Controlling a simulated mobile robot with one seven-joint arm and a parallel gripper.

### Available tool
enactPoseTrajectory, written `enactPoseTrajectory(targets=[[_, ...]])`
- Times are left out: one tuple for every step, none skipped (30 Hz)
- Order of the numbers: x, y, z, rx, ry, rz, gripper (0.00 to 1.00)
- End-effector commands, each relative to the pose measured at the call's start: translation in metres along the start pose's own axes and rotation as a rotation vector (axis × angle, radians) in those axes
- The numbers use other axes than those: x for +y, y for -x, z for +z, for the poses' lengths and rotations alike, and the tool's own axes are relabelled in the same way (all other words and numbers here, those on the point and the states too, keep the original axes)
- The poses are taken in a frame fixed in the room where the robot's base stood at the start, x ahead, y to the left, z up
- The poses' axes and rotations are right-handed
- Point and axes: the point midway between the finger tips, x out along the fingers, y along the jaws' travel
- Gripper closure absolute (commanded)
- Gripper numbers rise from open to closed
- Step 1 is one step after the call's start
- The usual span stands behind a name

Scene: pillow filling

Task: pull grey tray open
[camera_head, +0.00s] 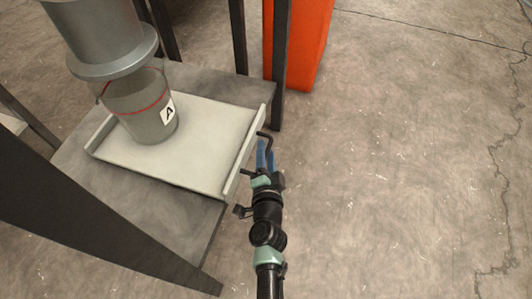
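The light grey tray (205,160) lies on a dark grey shelf and reaches close to its right edge. A raised front lip runs along the tray's right side. A black handle (266,136) sticks out from that lip. My gripper (265,152), with blue fingers, is at the handle, just right of the lip. I cannot tell whether the fingers are closed on the handle or only beside it. A grey bucket (147,125) with a red stripe and an "A" label stands upright on the tray's left part.
A grey metal cylinder (105,30) hangs above the bucket and hides part of its top. Dark frame posts (281,60) stand around the shelf (185,215). An orange block (302,45) stands behind the right post. The concrete floor (400,180) to the right is clear.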

Motion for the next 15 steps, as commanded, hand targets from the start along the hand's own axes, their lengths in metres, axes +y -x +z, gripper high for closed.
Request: enactPoseTrajectory(targets=[[0.0001, 0.0002, 0.0001, 0.0, 0.0, 0.0, 0.64], [0.0001, 0.0002, 0.0001, 0.0, 0.0, 0.0, 0.7], [0.0001, 0.0002, 0.0002, 0.0, 0.0, 0.0, 0.77], [0.0001, 0.0003, 0.0002, 0.0, 0.0, 0.0, 0.82], [0.0001, 0.0003, 0.0002, 0.0, 0.0, 0.0, 0.88], [0.0001, 0.0003, 0.0002, 0.0, 0.0, 0.0, 0.95], [0.0001, 0.0003, 0.0002, 0.0, 0.0, 0.0, 1.0], [0.0001, 0.0003, 0.0002, 0.0, 0.0, 0.0, 1.0], [0.0001, 0.0003, 0.0002, 0.0, 0.0, 0.0, 1.0], [0.0001, 0.0004, 0.0003, 0.0, 0.001, 0.0, 1.0], [0.0001, 0.0004, 0.0003, 0.0, 0.001, 0.0, 1.0], [0.0001, 0.0004, 0.0003, 0.0, 0.0, 0.0, 1.0], [0.0001, 0.0004, 0.0003, 0.0, 0.001, 0.0, 1.0], [0.0001, 0.0004, 0.0003, 0.0, 0.001, 0.0, 1.0], [0.0001, 0.0004, 0.0003, 0.0, 0.001, 0.0, 1.0]])
